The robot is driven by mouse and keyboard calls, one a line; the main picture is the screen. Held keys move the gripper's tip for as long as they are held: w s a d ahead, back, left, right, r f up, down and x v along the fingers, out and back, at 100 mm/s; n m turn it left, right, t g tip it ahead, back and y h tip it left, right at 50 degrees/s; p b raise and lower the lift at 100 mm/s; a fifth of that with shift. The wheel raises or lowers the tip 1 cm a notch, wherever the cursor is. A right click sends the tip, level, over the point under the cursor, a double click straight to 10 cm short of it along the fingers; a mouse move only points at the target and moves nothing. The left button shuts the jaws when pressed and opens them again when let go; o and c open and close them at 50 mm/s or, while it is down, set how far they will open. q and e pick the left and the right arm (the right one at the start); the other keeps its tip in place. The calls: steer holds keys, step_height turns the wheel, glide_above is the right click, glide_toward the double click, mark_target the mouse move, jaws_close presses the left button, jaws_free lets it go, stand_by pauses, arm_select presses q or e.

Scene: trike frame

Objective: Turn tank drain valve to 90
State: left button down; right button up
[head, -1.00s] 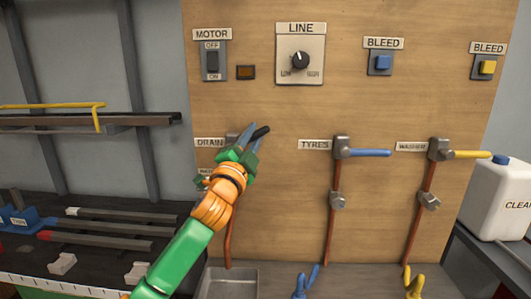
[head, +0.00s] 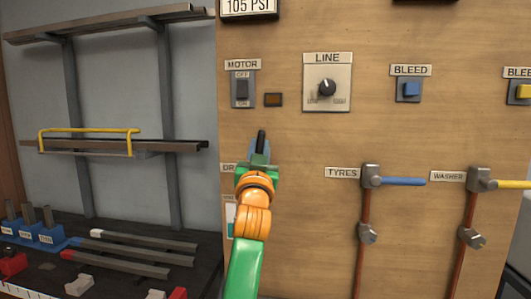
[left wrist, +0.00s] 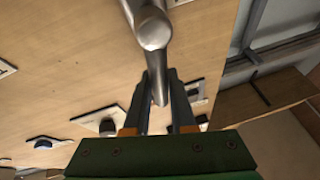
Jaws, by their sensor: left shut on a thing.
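The tank drain valve is on the wooden panel beside its partly hidden DRAIN label (head: 228,168). Its black-tipped lever (head: 261,138) points about straight up in the head view. My left gripper (head: 259,152) is shut on the lever, and my gripper and arm hide the valve body there. In the left wrist view, the grey metal valve body (left wrist: 154,30) shows at the top centre, with its lever running down between the fingers of my left gripper (left wrist: 160,88). My right gripper is not in view.
The MOTOR switch (head: 242,89), a small amber lamp (head: 273,100) and the LINE knob (head: 327,88) sit above the gripper. The TYRES valve with a blue lever (head: 400,181) is to the right. A rack with a yellow frame (head: 90,131) stands left.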

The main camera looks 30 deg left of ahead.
arm_select(q)
steer(key=shift+s+a+n+g+y, duration=0.1)
steer(key=shift+a+n+g+y, duration=0.15)
steer(key=shift+n, duration=0.4)
steer(key=shift+s+a+n+g+y, duration=0.15)
steer(key=shift+a+n+y, duration=0.1)
steer(key=shift+n, duration=0.4)
steer(key=shift+w, duration=0.1)
steer(key=c, duration=0.8)
jaws_free()
steer(key=shift+o, duration=0.2)
steer(key=shift+s+d+f+b, duration=0.1)
steer(key=shift+s+f+b, duration=0.15)
steer(key=shift+s+b, duration=0.05)
steer(key=b+v, duration=0.3)
steer(key=v, duration=0.3)
steer(key=shift+s, duration=0.2)
